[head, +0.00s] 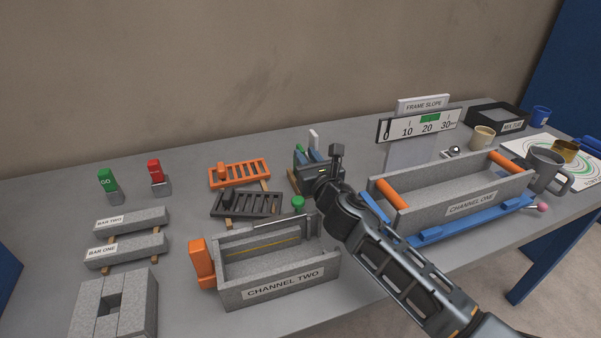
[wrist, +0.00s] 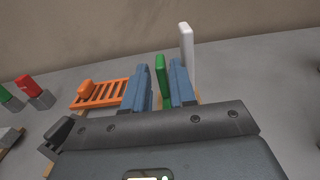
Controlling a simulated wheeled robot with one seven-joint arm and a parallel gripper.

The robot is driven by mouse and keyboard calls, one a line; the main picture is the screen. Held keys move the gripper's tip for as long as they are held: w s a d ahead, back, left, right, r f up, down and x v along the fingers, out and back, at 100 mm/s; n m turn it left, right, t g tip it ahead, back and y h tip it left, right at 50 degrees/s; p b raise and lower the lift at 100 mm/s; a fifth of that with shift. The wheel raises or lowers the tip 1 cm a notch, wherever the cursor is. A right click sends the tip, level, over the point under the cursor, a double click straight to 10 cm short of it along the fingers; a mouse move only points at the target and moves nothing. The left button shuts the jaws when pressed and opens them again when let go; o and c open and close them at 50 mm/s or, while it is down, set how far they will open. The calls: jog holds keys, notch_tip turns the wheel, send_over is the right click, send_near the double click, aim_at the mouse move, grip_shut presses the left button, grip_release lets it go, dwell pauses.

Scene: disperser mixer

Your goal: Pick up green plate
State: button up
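The green plate (wrist: 161,76) stands upright between the two blue-grey fingers of my gripper (wrist: 162,82) in the wrist view. A narrow gap shows on its left side, and it is close to the right finger. Its lower part is hidden behind the gripper body. In the head view only a small green top (head: 299,149) shows by the fingers of my gripper (head: 309,154), beyond the dark hand. The fingers are apart and do not appear shut on the plate.
A white plate (wrist: 187,52) stands upright just right of the green one. An orange slotted rack (head: 238,174) and dark rack (head: 246,204) lie left. Channel two (head: 283,284) is in front, channel one (head: 470,204) at right. The table behind the plates is clear.

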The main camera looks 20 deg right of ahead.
jog(key=shift+w, duration=1.1)
grip_shut()
